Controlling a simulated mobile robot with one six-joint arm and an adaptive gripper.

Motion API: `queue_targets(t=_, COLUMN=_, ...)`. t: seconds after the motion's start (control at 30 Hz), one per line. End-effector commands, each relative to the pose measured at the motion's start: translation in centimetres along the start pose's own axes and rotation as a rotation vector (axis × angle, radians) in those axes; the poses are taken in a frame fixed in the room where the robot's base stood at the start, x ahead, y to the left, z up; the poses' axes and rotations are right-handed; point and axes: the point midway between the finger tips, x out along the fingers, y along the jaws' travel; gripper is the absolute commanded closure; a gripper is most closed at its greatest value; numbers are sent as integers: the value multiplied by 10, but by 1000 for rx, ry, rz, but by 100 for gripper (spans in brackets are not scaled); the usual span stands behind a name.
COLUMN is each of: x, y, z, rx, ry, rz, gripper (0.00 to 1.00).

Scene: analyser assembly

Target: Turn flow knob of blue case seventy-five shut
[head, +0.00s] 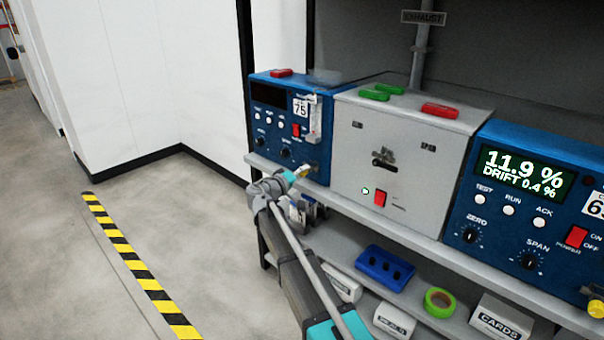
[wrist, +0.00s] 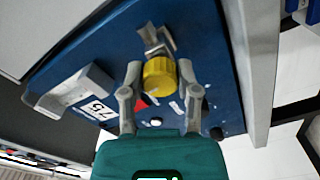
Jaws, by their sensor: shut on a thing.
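The blue case marked 75 (head: 268,122) stands at the left end of the shelf in the head view, its display dark. It also shows in the wrist view (wrist: 105,60), upside down. The yellow flow knob (wrist: 159,77) sits low on its front panel, beside a metal fitting. My gripper (head: 296,173) reaches the lower right of that panel. In the wrist view my gripper (wrist: 161,82) has one grey finger on each side of the knob, closed on it. The knob is mostly hidden in the head view.
A grey box (head: 400,150) with a red switch stands right of the case. A second blue case (head: 520,200) reads 11.9 % and DRIFT 0.4 %. The lower shelf holds a blue block (head: 385,267), green tape (head: 439,301) and white boxes. The floor at left is open.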

Motion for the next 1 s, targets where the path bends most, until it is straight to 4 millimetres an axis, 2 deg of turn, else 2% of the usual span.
queue_targets(t=0.3, x=1, y=0, z=0, rx=117, ry=-1, rz=0, gripper=100)
queue_targets(t=0.73, x=1, y=0, z=0, rx=131, ry=-2, rz=0, gripper=100)
queue_targets(t=0.77, x=1, y=0, z=0, rx=131, ry=-2, rz=0, gripper=55)
queue_targets(t=0.93, x=0, y=0, z=0, rx=130, ry=-1, rz=0, gripper=24)
queue_targets(t=1.0, x=0, y=0, z=0, rx=129, ry=-1, rz=0, gripper=24)
